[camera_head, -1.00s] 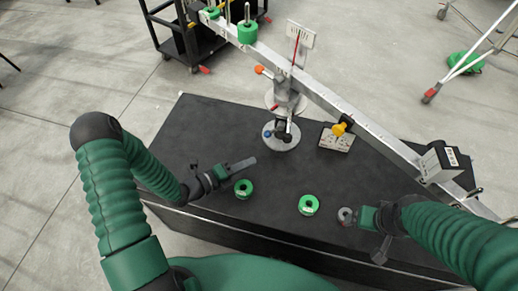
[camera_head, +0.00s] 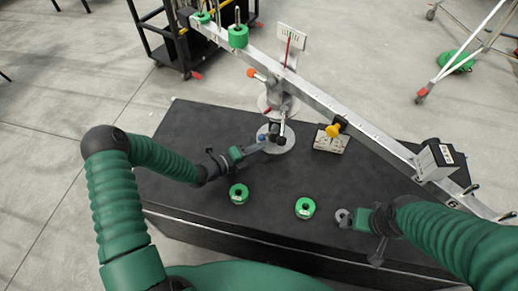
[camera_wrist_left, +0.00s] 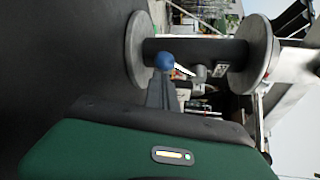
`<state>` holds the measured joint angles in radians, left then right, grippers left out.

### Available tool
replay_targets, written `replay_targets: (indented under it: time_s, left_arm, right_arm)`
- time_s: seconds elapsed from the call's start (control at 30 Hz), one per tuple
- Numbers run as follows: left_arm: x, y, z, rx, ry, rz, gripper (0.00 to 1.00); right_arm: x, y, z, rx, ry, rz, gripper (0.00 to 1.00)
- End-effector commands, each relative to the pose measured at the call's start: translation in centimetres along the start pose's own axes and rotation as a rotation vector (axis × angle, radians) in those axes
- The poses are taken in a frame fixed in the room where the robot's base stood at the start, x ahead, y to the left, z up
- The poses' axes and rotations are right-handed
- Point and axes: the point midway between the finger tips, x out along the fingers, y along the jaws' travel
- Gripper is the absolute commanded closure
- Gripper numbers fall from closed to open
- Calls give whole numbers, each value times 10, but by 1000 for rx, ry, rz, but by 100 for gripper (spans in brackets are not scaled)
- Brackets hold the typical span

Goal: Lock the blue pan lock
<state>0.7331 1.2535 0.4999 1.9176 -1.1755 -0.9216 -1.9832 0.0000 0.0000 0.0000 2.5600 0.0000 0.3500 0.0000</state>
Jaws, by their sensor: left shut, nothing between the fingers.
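The blue pan lock knob (camera_head: 262,138) sits low on the left side of the grey pan-head stand (camera_head: 280,115). In the left wrist view the blue knob (camera_wrist_left: 164,61) shows just beyond my fingertips, with the stand's dark column and round plates behind it. My left gripper (camera_head: 262,147) is shut and empty, its tip close to the knob; I cannot tell whether they touch. It also shows in the left wrist view (camera_wrist_left: 162,80). My right gripper (camera_head: 343,217) is at the right front of the black table, by a small round grey piece; its jaws are not clear.
Two green rings (camera_head: 239,194) and (camera_head: 305,208) lie on the black table (camera_head: 190,140). A small panel with a yellow knob (camera_head: 333,130) stands right of the stand. A long metal beam (camera_head: 360,125) crosses above the table. An orange knob (camera_head: 251,73) is higher on the stand.

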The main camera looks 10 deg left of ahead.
Motion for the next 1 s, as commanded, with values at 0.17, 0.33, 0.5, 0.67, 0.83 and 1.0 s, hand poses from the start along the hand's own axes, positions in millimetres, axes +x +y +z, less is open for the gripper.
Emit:
replay_targets:
  time_s: [0.17,0.33,0.5,0.67,0.83,1.0]
  left_arm:
    - [0,-1,0,5,0,4,100]
    - [-2,-3,2,32,2,26,100]
    - [-3,-3,3,54,1,44,100]
    - [-5,-6,6,88,1,73,100]
    - [-8,-11,10,161,2,133,100]
    - [-13,-17,16,277,2,230,100]
  right_arm:
    - [-1,0,0,0,0,0,20]
    - [-4,0,-1,0,0,0,20]
    - [-6,0,-1,0,0,0,20]
    - [-10,0,-2,0,0,0,20]
    - [-16,0,-4,0,0,0,20]
    - [-20,0,-5,0,0,0,20]
